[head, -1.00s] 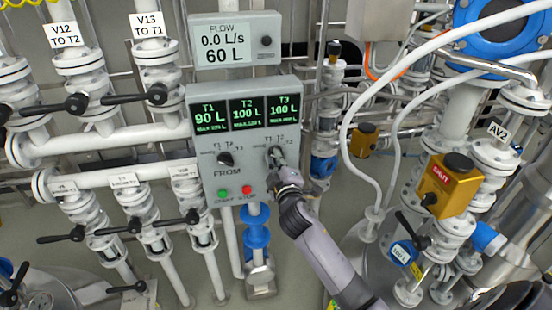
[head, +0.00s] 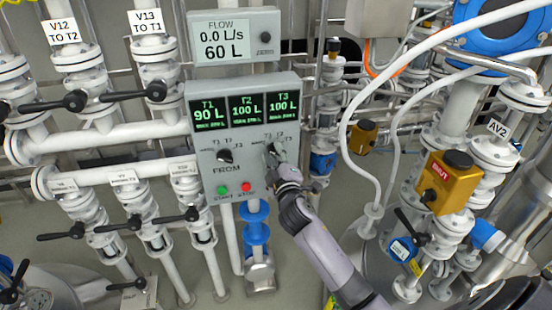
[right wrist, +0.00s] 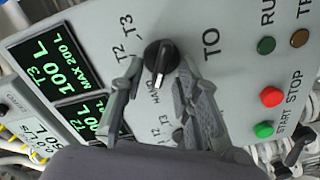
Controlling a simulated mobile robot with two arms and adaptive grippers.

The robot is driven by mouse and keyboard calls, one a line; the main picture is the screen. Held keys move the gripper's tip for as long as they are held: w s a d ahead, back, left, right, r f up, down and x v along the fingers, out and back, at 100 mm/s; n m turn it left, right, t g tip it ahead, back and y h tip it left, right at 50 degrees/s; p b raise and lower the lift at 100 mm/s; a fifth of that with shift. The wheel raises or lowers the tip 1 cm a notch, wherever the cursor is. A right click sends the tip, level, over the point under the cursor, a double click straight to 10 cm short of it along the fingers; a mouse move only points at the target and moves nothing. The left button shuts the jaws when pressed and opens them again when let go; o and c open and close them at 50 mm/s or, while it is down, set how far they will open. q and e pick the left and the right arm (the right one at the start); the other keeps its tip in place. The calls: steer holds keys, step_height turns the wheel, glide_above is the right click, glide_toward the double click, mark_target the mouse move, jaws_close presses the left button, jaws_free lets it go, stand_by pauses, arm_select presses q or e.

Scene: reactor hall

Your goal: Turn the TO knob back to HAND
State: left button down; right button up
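The TO knob (right wrist: 161,60) is black and round with a raised grip and a pale pointer line. In the right wrist view its line points down the picture, toward the partly covered HAND label. The fingers of my right gripper (right wrist: 160,78) stand apart, one on each side of the knob, with a narrow gap to it. In the head view my right gripper (head: 274,153) is at the right half of the grey control panel (head: 205,130) and covers most of the TO knob. My left gripper is out of view.
The FROM knob (head: 225,156) is to the left on the panel. The green START button (head: 222,191) and red STOP button (head: 246,187) are below. Valves and pipes crowd the left; white hoses (head: 350,140) and a yellow valve box (head: 446,183) are on the right.

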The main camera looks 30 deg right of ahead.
steer(key=v, duration=1.2)
steer(key=s+a+f+m+g+y+b, duration=0.1)
steer(key=s+a+f+g, duration=0.15)
steer(key=f, duration=1.05)
steer(key=s+a+f+g+y+b, duration=0.1)
steer(key=s+f+g+y, duration=0.15)
steer(key=f, duration=1.05)
steer(key=s+a+f+m+g+b, duration=0.1)
steer(key=s+f+g, duration=0.25)
steer(key=f, duration=0.95)
steer(key=s+a+f+m+g+y+b, duration=0.15)
steer(key=s+f+g, duration=0.25)
steer(key=s+f, duration=1.4)
steer(key=s+f+m+g, duration=0.1)
steer(key=s+f, duration=0.3)
steer(key=s, duration=0.5)
steer(key=s+f+m+g, duration=0.2)
steer(key=s+f+g, duration=0.1)
steer(key=s, duration=0.6)
steer(key=shift+f, duration=0.45)
